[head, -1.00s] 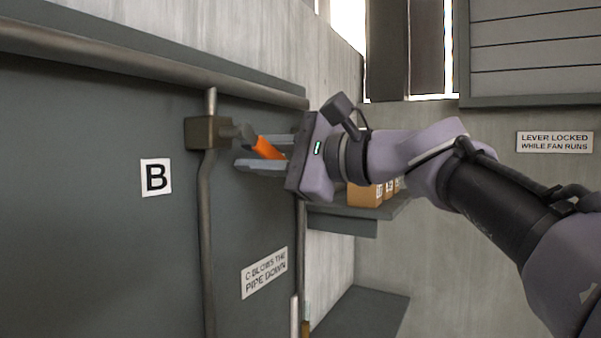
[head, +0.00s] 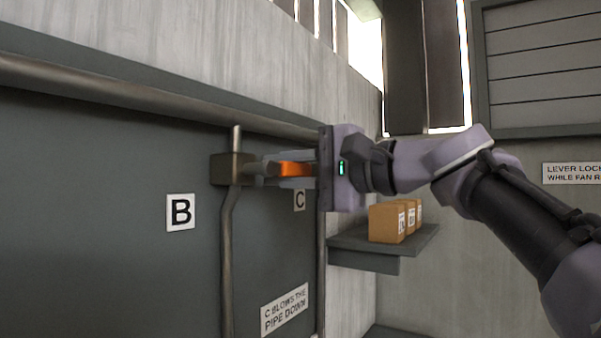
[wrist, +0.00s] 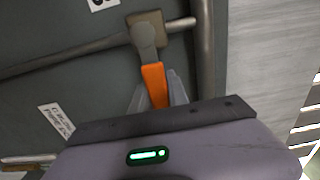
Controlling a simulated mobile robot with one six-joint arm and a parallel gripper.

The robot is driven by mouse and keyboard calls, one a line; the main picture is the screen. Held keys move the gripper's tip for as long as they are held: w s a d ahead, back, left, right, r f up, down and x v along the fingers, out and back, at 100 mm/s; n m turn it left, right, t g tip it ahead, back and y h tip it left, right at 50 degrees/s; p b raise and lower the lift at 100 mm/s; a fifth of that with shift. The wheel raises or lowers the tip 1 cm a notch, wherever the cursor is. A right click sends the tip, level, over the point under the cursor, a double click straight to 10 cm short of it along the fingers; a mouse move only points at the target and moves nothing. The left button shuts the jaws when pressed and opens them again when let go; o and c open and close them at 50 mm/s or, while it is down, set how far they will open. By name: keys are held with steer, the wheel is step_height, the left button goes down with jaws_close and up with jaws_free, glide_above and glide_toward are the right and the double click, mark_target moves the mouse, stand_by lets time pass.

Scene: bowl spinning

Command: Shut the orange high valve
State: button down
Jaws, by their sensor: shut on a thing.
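The orange valve lever (head: 294,169) sticks out sideways to the right from a brown valve body (head: 232,169) on a vertical pipe of the dark panel. My gripper (head: 290,172) is shut on the orange lever, with its fingers along both sides of it. In the wrist view the orange lever (wrist: 154,84) lies between the two fingers (wrist: 157,92). Its grey shank (wrist: 146,38) joins the valve body (wrist: 148,22). The lever's far end is hidden inside the gripper.
A sign (head: 285,310) about C is lower on the panel. A shelf (head: 350,242) with small boxes (head: 388,222) stands below and right of my gripper.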

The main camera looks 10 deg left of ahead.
steer(key=shift+r, duration=0.1)
steer(key=c, duration=1.3)
jaws_free()
steer(key=b+v, duration=0.3)
steer(key=v, duration=1.4)
steer(key=shift+s+d, duration=0.2)
steer(key=shift+b, duration=0.3)
